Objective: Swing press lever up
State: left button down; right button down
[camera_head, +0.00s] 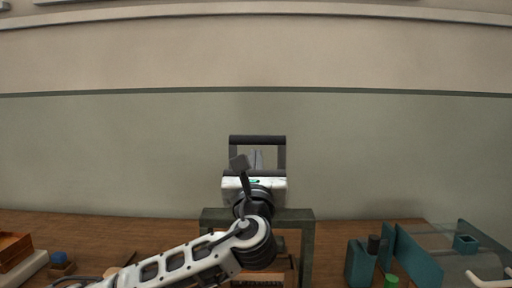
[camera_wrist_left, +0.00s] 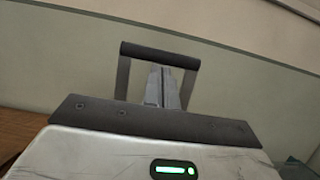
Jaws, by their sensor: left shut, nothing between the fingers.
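The press lever shows as a dark crossbar (camera_head: 257,140) on two side arms, standing upright above the grey-green press frame (camera_head: 306,240). My left gripper (camera_head: 257,152) is shut and empty. Its white body hides part of the press behind it. In the left wrist view the closed grey fingers (camera_wrist_left: 162,70) point up between the lever's side arms, with the tips just under the dark crossbar (camera_wrist_left: 160,54). I cannot tell whether the tips touch the bar. The lower part of the press is partly hidden by my left arm. My right gripper is not in view.
On the wooden table (camera_head: 150,240), teal blocks (camera_head: 360,265), a green cylinder (camera_head: 391,281) and a clear-sided teal fixture (camera_head: 418,258) stand at the right. A blue block (camera_head: 59,258) and an orange-brown tray (camera_head: 14,247) are at the left. A plain wall is behind.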

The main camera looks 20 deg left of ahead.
aim_at(256, 143)
pick_arm(q)
jog(key=x, duration=0.2)
jog(key=shift+w+r, duration=0.1)
jog(key=shift+w, duration=0.15)
jog(key=shift+w+a+r, duration=0.15)
jog(key=shift+w+a, duration=0.05)
jog(key=shift+w, duration=0.35)
pick_arm(e)
jog(key=shift+w+d+r, duration=0.1)
jog(key=shift+r, duration=0.05)
pick_arm(q)
jog(key=p, duration=0.2)
jog(key=shift+w+a+r+g+p, duration=0.1)
jog(key=shift+w+r+g+p, duration=0.2)
jog(key=shift+r+p, duration=0.1)
jog(key=p, duration=0.1)
jog(key=w+p, duration=0.1)
jog(key=shift+a+r+g+p, duration=0.15)
jog(key=shift+g+p, duration=0.15)
jog(key=shift+w+a, duration=0.15)
jog(key=shift+w, duration=0.5)
jog(key=shift+a, duration=0.1)
pick_arm(e)
jog(key=shift+w+d+r+n+h, duration=0.15)
jog(key=shift+d+r+n, duration=0.1)
jog(key=shift+r, duration=0.25)
jog(key=shift+w+d+r+n+h, duration=0.1)
jog(key=shift+d+r+n+h, duration=0.1)
jog(key=shift+r, duration=0.25)
